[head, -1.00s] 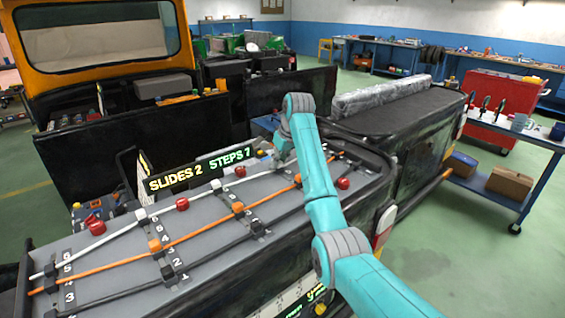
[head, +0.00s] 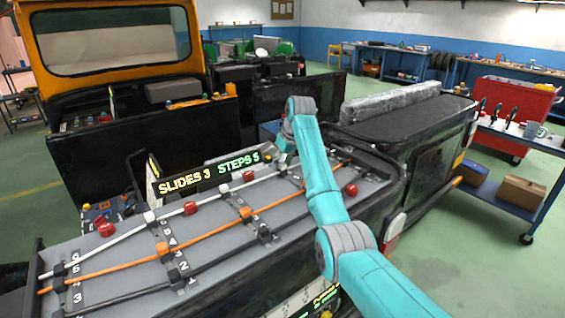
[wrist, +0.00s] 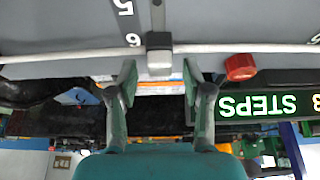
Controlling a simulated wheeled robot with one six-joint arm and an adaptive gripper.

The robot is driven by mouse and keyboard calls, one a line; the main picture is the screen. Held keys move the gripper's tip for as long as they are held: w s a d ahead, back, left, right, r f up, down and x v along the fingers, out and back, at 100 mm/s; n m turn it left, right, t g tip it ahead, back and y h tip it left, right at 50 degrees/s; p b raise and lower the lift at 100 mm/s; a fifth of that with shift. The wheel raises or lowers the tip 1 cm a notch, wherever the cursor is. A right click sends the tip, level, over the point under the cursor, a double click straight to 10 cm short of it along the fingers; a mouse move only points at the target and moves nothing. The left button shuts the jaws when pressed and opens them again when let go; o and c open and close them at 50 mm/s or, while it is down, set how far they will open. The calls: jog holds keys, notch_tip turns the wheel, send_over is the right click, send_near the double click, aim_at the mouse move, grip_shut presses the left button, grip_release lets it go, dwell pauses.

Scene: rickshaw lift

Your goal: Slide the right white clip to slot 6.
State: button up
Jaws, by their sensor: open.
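In the wrist view, the right white clip (wrist: 159,60) sits on the white rod (wrist: 235,48), beside the printed 6 and in line with a dark slot strip (wrist: 157,14). My open gripper (wrist: 158,80) has one fingertip on each side of the clip's near end, with a gap on both sides. In the head view, my gripper (head: 283,152) is at the far right end of the grey panel (head: 205,245); the right clip is largely hidden there. Two other white clips, a left one (head: 150,217) and a middle one (head: 224,189), are on the white rod.
A sign (head: 208,173) reads SLIDES 3, STEPS 5 behind the panel. Red knobs (head: 190,208) stand along the white rod; one red knob (wrist: 240,67) is right of my gripper in the wrist view. An orange rod (head: 200,235) and a black rod run nearby.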

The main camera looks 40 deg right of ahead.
jog(key=shift+r, duration=0.1)
jog(key=v, duration=1.1)
jog(key=shift+s+r, duration=0.15)
jog(key=shift+r, duration=0.2)
